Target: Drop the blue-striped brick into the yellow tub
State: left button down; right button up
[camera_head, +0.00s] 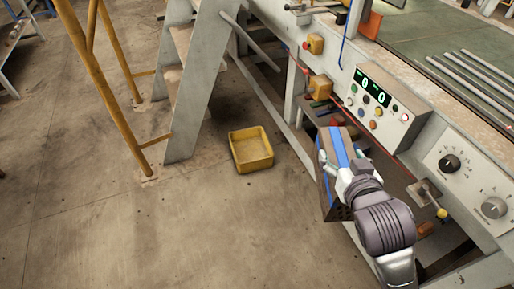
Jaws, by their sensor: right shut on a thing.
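The blue-striped brick (325,180) is brown with a blue stripe and a few dark holes near its lower end. My right gripper (341,168) is shut on it and holds it up in front of the machine. The yellow tub (252,160) stands on the floor to the left of the brick, apart from it. The tub is open at the top and looks empty. My left gripper is not in view.
A grey machine bench with a control panel (381,108) and knobs runs along the right. Grey steps (196,85) and yellow rails (92,75) stand behind and left of the tub. The concrete floor (150,230) is clear in front of the tub.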

aim_at(253, 153)
jog(key=i+j+z, duration=0.2)
jog(key=i+j, duration=0.5)
jog(key=i, duration=0.15)
jog(key=i+j+z, duration=0.15)
jog(key=i+j, duration=0.65)
jog(key=i+j+z, duration=0.2)
jog(key=i+j, duration=0.6)
jog(key=j, duration=0.1)
